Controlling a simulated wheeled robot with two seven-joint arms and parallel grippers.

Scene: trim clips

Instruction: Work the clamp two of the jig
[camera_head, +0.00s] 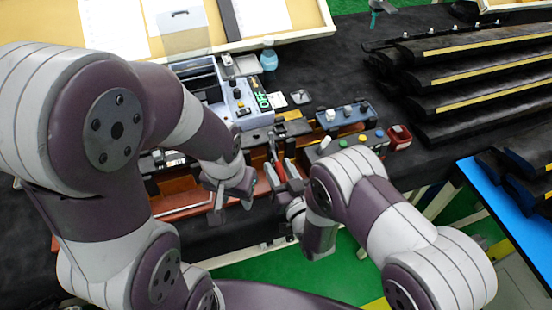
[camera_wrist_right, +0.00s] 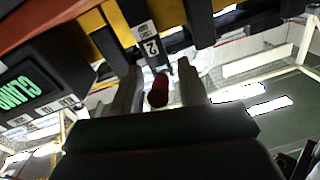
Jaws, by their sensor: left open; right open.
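The jig (camera_head: 190,198) is a long orange-brown fixture with black clamps along the dark table. Clamp two, marked by a "2" label (camera_wrist_right: 150,47), shows in the right wrist view with its red handle (camera_wrist_right: 158,90). My right gripper (camera_wrist_right: 162,88) is open, one finger on either side of the red handle; I cannot tell whether they touch it. In the head view, my right gripper (camera_head: 283,174) is at the front of the jig, beside a red handle (camera_head: 279,172). My left gripper (camera_head: 233,196) is open and empty over the jig's front edge, left of the right one.
A grey control box (camera_head: 240,97) with green display letters stands behind the jig. Black trim strips (camera_head: 480,75) are stacked at the right.

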